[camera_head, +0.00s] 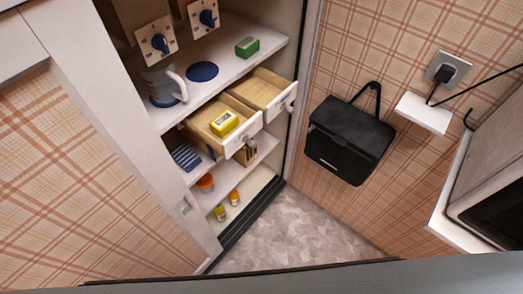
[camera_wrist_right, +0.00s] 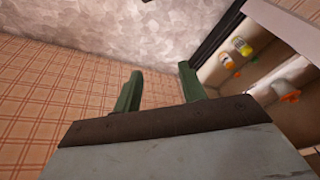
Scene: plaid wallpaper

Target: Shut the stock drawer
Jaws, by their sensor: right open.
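Two wooden drawers with white fronts stand pulled out under a cupboard shelf in the head view. The left drawer (camera_head: 200,127) holds a yellow box (camera_head: 224,123) with dark lettering too small to read surely. The right drawer (camera_head: 259,87) looks empty. Each front has a small handle; I cannot read any label that names the stock drawer. My right gripper (camera_wrist_right: 160,82) shows only in the right wrist view, its two green fingers apart with nothing between them. It is away from the drawers, over the floor and plaid wall. My left gripper is in no view.
Lower shelves hold small jars (camera_head: 220,212). A black bag (camera_head: 349,140) hangs on the wall right of the cupboard. The grey floor (camera_head: 290,230) is clear.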

